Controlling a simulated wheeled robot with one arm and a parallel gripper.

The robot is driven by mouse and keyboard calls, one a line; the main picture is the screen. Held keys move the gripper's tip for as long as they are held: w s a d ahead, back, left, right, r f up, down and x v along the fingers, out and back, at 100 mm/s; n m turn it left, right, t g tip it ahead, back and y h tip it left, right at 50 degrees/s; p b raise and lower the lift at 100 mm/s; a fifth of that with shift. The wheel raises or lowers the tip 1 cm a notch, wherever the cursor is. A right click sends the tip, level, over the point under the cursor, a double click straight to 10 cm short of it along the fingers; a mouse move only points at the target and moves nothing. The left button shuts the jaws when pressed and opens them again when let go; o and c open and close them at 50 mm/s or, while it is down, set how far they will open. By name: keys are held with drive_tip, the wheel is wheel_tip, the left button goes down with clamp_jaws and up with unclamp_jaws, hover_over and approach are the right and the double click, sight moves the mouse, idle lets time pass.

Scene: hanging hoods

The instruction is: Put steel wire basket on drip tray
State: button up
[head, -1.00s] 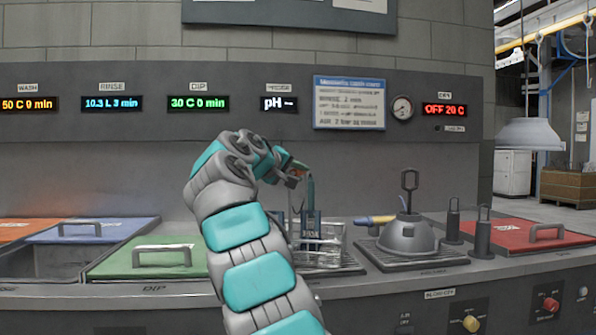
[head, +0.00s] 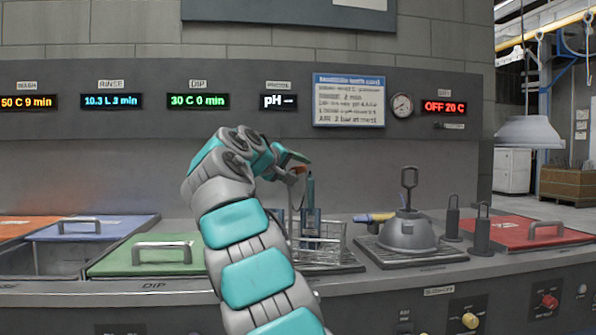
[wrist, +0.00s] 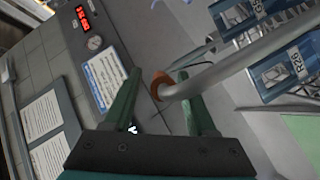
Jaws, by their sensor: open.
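The steel wire basket (head: 326,238) stands on the dark ribbed drip tray (head: 345,266), partly hidden behind my arm. Blue numbered tags show on its load; a tag (wrist: 285,70) also shows in the wrist view. Its tall bail handle (wrist: 230,62) has an orange grip (wrist: 161,86). My gripper (head: 297,160) is above the basket at the top of the handle. In the wrist view my gripper's green fingers (wrist: 162,76) are open, one on either side of the orange grip, apart from it as far as I can tell.
A grey hood (head: 407,236) with an upright handle sits on a grate right of the basket. Dark posts (head: 480,230) and a red lid (head: 530,236) stand farther right. A green lid (head: 148,258) and a blue lid (head: 90,229) are left of my arm.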

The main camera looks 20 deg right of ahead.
drive_tip(key=v, duration=1.1)
drive_tip(key=shift+s+a+b, duration=0.25)
drive_tip(key=shift+a+b, duration=0.05)
drive_tip(key=s+d+f+g+y, duration=0.25)
drive_tip(key=s+f, duration=0.55)
drive_tip(key=f, duration=0.4)
drive_tip(key=s+d+f+g+y, duration=0.25)
drive_tip(key=s+f, duration=0.55)
drive_tip(key=f, duration=0.4)
drive_tip(key=s+a+f+g+y, duration=0.1)
drive_tip(key=s+a+f+y, duration=0.1)
drive_tip(key=s+a+f, duration=0.3)
drive_tip(key=s+a+f+g+y, duration=0.2)
drive_tip(key=s+a+f, duration=0.3)
drive_tip(key=s+f, duration=0.7)
drive_tip(key=s+a+f+g+y, duration=0.2)
drive_tip(key=s+a+f+y, duration=0.2)
drive_tip(key=s+f, duration=0.4)
drive_tip(key=s+a, duration=0.1)
drive_tip(key=s, duration=0.3)
drive_tip(key=shift+f, duration=0.4)
drive_tip(key=shift+a, duration=0.1)
